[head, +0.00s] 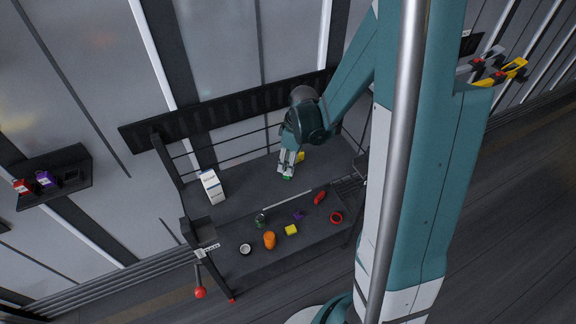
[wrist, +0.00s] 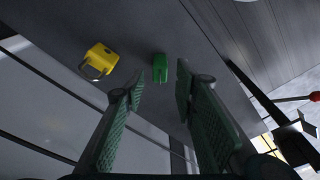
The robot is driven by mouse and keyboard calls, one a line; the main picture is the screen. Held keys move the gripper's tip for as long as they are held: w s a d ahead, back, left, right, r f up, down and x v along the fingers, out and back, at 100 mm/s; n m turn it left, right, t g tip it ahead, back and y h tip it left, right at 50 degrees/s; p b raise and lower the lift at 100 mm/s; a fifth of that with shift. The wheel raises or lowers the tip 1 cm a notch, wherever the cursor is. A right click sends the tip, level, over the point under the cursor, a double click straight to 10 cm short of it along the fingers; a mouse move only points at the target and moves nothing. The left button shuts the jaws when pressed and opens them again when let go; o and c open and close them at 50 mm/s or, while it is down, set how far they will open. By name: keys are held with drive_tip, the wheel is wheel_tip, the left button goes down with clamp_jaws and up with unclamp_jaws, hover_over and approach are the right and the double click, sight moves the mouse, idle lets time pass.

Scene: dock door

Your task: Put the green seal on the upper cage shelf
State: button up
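The green seal (wrist: 160,68) is a small green block in the wrist view, on a dark grey surface between and just beyond my fingertips. In the head view a bit of green (head: 287,178) shows right below the fingertips. My gripper (wrist: 158,80) is open, with a gap on each side of the seal; it points down over the upper cage shelf (head: 245,188) in the head view (head: 287,172). I cannot tell the exact gap in height between fingertips and seal. A yellow padlock (wrist: 99,61) lies beside the seal, also partly visible behind my gripper in the head view (head: 301,156).
White boxes (head: 212,187) stand at the shelf's left. The lower front level (head: 262,260) holds an orange item (head: 269,240), a yellow block (head: 291,230), a green can (head: 261,220), a red ring (head: 336,217) and other small items. Rails run behind the upper shelf.

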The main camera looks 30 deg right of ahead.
wheel_tip(320, 180, up, 9)
drive_tip(key=s+d+p, duration=0.1)
drive_tip(key=shift+p, duration=0.35)
drive_tip(key=shift+r, duration=0.1)
idle(0.7)
drive_tip(key=s+a+r+m+t, duration=0.3)
drive_tip(key=s+a+r+m, duration=0.1)
drive_tip(key=s+r, duration=0.4)
drive_tip(key=s+a+r+m+t+h, duration=0.1)
drive_tip(key=s+a+r+m+t, duration=0.2)
drive_tip(key=s+r, duration=0.6)
drive_tip(key=a+r+m, duration=0.2)
drive_tip(key=a, duration=0.1)
drive_tip(key=shift+s+a+r, duration=0.25)
drive_tip(key=shift+r, duration=0.05)
